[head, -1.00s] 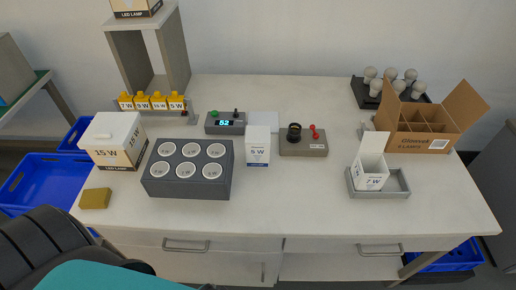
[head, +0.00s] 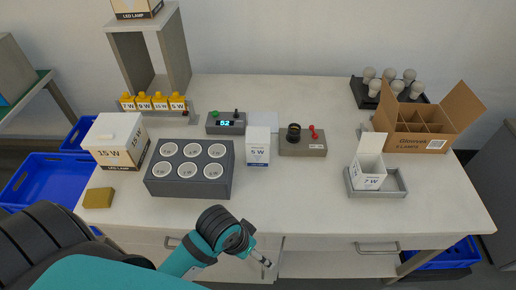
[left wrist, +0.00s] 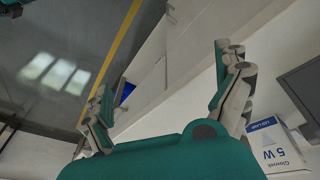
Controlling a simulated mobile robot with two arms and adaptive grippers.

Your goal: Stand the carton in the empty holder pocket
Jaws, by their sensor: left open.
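A white 5 W carton (head: 258,149) stands upright and closed in the middle of the table; it also shows at the right edge of the left wrist view (left wrist: 278,147). A shallow grey holder (head: 393,192) lies on the right of the table. An open white 7 W carton (head: 369,173) stands in its left part, and its right part looks empty. My left gripper (head: 265,260) is in front of the table's front edge, apart from both cartons. In the left wrist view its fingers (left wrist: 168,102) are spread with nothing between them. My right gripper is out of view.
A dark block with several round sockets (head: 190,196) stands left of the 5 W carton. A meter (head: 225,123) and a grey box with a red lever (head: 303,146) stand behind. A cardboard box (head: 410,143) is behind the holder. The table between carton and holder is clear.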

